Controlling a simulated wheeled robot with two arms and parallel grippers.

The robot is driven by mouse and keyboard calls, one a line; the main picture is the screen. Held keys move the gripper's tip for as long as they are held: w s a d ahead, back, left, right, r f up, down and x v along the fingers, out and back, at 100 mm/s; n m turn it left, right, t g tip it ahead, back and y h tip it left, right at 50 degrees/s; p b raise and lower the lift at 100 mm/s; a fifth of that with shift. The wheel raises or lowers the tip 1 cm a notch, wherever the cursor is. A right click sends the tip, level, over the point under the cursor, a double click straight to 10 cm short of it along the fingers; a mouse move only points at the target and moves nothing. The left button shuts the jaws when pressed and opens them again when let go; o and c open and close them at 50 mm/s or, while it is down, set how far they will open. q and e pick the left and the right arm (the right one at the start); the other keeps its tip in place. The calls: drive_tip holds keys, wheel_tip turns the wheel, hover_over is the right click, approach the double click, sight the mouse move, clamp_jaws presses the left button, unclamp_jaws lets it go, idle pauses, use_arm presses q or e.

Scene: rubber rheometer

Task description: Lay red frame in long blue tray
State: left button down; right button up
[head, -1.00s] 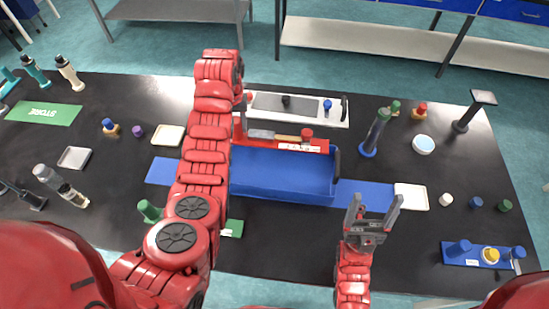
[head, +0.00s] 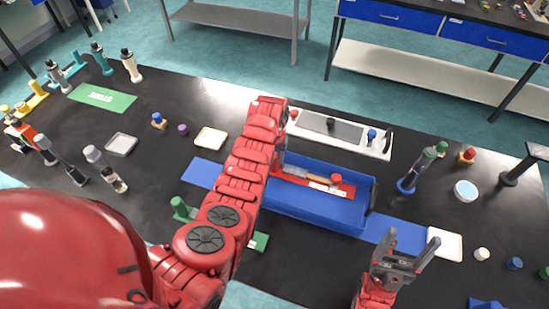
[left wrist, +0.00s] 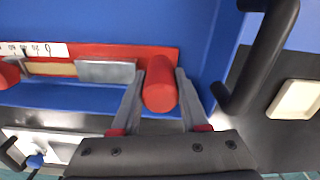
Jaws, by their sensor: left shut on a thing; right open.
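In the left wrist view, my left gripper (left wrist: 162,78) is shut on the red frame's upright red cylinder (left wrist: 160,92) at one end, near the tray's black handle (left wrist: 262,60). In the head view my left arm hides that end. My right gripper (head: 403,256) is open and empty, in front of the tray's right end.
A blue mat (head: 398,236) lies under the tray. A white board with a grey panel (head: 345,129) stands behind it. A green mat (head: 103,97) is far left.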

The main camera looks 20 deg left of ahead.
use_arm(q)
drive_tip(key=shift+f, duration=0.2)
drive_tip(key=shift+c, duration=2.1)
unclamp_jaws()
drive_tip(key=shift+r, duration=0.1)
